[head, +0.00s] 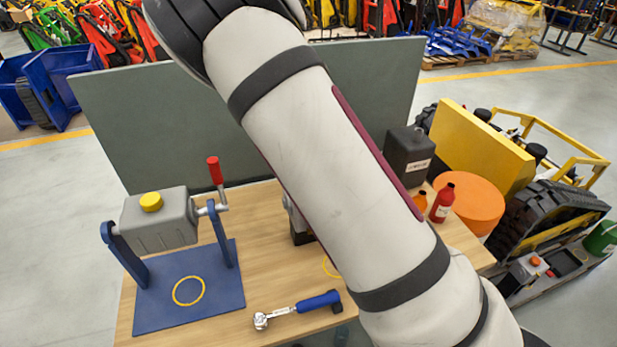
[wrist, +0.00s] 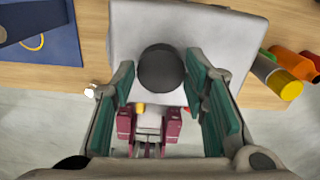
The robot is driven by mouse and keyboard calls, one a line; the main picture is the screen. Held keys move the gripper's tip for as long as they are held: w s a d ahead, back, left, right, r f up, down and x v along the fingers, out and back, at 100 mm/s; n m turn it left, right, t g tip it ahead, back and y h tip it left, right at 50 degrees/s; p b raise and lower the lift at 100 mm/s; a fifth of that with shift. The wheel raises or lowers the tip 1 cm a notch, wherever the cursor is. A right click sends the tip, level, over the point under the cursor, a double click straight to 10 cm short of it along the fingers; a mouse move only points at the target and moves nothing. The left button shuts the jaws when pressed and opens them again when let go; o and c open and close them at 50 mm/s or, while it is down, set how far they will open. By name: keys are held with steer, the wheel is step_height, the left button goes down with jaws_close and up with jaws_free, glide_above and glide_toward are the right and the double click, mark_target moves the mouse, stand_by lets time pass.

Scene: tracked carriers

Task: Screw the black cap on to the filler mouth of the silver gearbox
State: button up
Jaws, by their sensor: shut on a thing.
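In the wrist view the black cap (wrist: 161,68) is round and seen from above, between the teal finger pads of my gripper (wrist: 160,82). My gripper is shut on it. The silver gearbox (wrist: 205,28) lies under and around the cap, with a broad pale top. The filler mouth is hidden beneath the cap and fingers. I cannot tell whether the cap touches the mouth or hangs above it. In the head view my arm hides the gripper, the cap and most of the gearbox.
A grey tank with a yellow cap (head: 151,202) and red-handled crank (head: 215,170) stands on a blue base (head: 215,290) at left. A blue-handled ratchet (head: 318,302) lies at the front. A red bottle (head: 442,203), orange drum (head: 472,205) and black canister (head: 408,155) stand right.

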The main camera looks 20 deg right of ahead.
steer(key=shift+d+m, duration=0.15)
steer(key=shift+m, duration=0.55)
steer(key=o, duration=1.2)
